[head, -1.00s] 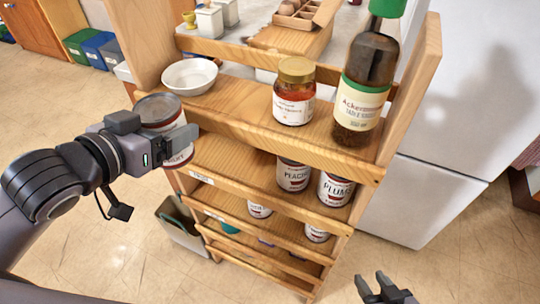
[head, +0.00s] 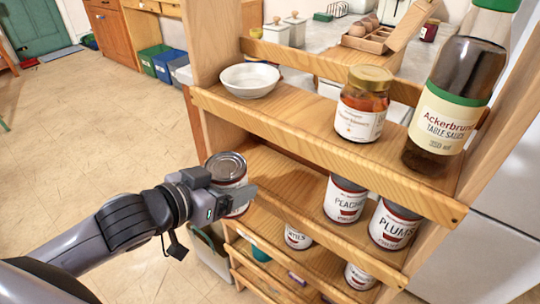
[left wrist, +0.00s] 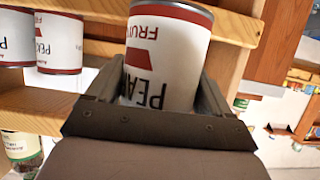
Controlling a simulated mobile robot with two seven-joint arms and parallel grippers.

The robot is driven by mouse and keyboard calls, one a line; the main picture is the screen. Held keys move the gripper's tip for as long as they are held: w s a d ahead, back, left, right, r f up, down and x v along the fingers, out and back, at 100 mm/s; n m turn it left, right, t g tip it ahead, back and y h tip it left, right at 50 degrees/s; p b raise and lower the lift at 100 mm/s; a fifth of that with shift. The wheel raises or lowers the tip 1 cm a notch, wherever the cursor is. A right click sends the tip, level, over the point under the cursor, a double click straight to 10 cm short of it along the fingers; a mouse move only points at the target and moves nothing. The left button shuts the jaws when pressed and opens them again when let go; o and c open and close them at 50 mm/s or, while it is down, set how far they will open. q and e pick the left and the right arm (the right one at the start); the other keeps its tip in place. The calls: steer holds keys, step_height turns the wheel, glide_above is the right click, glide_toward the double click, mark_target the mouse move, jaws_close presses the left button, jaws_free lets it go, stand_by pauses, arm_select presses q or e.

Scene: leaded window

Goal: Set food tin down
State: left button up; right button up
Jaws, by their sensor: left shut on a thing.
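My left gripper (head: 240,198) is shut on a food tin (head: 226,167) with a grey metal top and a white and red label. The tin is upright at the left end of the shelf board (head: 290,185) below the top one. I cannot tell whether its base touches the board. In the left wrist view, the tin (left wrist: 168,45) sits between both fingers, its lettering upside down and partly hidden by the gripper. My right gripper is out of view.
The top board holds a white bowl (head: 250,80), a jar with a gold lid (head: 361,105) and a tall sauce bottle (head: 448,95). More tins (head: 298,238) stand on a lower board. The shelf's middle left is bare.

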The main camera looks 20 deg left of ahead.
arm_select(q)
steer(key=w+d, duration=0.1)
steer(key=w, duration=0.2)
steer(key=w+d, duration=0.1)
steer(key=w, duration=0.2)
steer(key=w+d+r, duration=0.1)
steer(key=w, duration=0.2)
steer(key=shift+d, duration=0.15)
steer(key=w, duration=0.1)
steer(key=w+d, duration=0.1)
steer(key=w, duration=0.1)
steer(key=shift+d+f, duration=0.1)
steer(key=shift+f, duration=0.55)
steer(key=shift+f, duration=0.1)
steer(key=o, duration=1.3)
steer(key=shift+f, duration=0.1)
